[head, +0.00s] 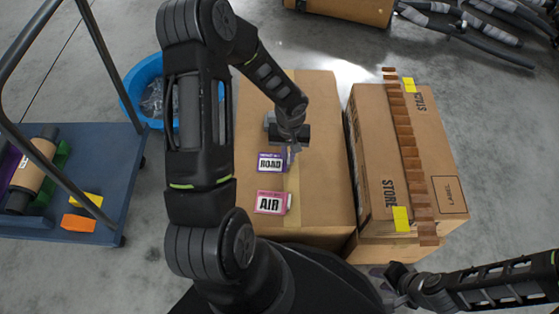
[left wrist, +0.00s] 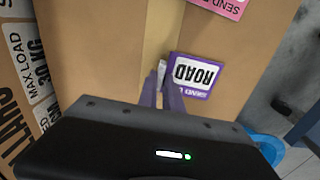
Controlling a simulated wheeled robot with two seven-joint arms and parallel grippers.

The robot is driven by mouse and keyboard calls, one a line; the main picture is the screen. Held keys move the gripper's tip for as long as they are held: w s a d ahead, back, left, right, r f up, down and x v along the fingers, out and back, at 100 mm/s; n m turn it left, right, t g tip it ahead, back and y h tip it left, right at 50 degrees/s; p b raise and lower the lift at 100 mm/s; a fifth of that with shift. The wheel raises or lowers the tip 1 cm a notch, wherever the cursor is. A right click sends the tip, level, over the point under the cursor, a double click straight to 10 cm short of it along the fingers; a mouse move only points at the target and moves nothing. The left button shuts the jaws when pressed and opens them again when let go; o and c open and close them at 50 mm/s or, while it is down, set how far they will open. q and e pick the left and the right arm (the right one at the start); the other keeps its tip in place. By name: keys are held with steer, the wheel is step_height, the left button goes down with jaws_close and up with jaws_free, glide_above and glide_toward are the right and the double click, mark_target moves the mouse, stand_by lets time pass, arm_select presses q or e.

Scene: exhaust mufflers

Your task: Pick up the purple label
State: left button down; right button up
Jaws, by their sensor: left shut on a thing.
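The purple label (head: 271,163) reads ROAD and lies at the top of the cardboard box in the head view. It also shows in the left wrist view (left wrist: 196,75), upside down there. My left gripper (head: 290,152) is at the label's right side in the head view, shut on its edge. In the left wrist view, my left gripper's fingertips (left wrist: 163,84) meet the label's left edge. Whether the label is clear of the box I cannot tell. My right arm's end is low at the right in the head view; its fingers are not clear.
A pink AIR label (head: 270,202) lies nearer on the same cardboard box (head: 325,140). A second box (head: 440,140), with a brown corrugated strip (head: 408,150), stands to the right. A blue tub (head: 145,85) and blue cart (head: 105,160) are on the left.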

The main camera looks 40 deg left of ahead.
arm_select(q)
steer(key=shift+r, duration=0.15)
stand_by(0.3)
